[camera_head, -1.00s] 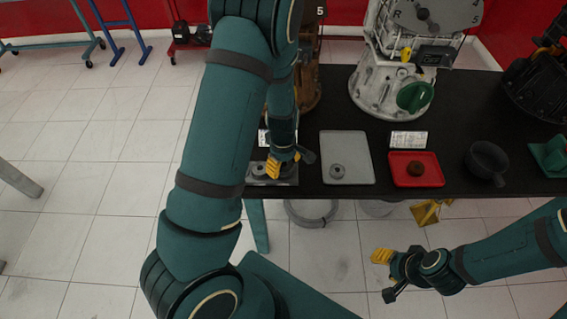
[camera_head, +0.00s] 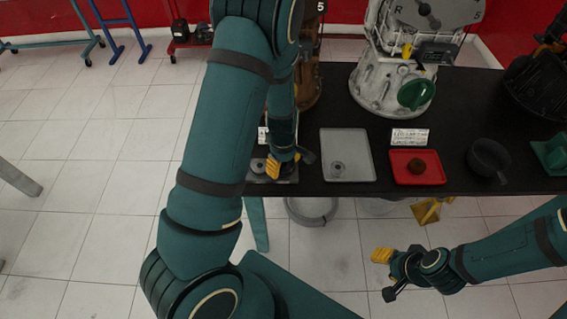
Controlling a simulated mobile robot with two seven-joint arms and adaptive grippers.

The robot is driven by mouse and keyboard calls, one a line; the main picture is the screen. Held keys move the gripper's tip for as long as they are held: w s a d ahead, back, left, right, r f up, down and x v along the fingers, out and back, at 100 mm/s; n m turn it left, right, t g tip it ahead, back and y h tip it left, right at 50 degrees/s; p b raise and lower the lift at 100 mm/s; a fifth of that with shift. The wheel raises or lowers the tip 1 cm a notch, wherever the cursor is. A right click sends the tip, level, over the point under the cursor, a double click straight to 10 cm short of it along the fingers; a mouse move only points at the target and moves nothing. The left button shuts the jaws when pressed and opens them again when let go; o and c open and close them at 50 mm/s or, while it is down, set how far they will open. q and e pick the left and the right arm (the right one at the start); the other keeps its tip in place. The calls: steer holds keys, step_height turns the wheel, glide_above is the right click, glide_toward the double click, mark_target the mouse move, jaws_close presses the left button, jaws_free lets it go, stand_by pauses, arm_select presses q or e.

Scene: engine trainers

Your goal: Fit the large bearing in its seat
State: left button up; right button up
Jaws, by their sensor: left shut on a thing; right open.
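My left gripper (camera_head: 274,168) points down at the table's left front, low over a grey seat plate (camera_head: 262,181). It is shut on a part, apparently the large bearing, mostly hidden behind the yellow fingers and my arm. I cannot tell whether the part touches its seat. A round metal feature (camera_head: 258,165) shows on the plate just left of the fingers. My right gripper (camera_head: 383,270) is open and empty, in front of the table and below its top in the picture.
A grey tray (camera_head: 347,145) holds a small metal ring (camera_head: 338,168). A red tray (camera_head: 432,158) holds a rusty brown part (camera_head: 416,166). A dark cup (camera_head: 488,158) stands further right. A pale gearbox housing (camera_head: 385,95) and a brown housing (camera_head: 309,80) stand behind.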

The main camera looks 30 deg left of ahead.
arm_select(q)
steer(key=shift+f, duration=0.15)
steer(key=o, duration=1.3)
steer(key=shift+o, duration=0.2)
step_height(320, 180, up, 12)
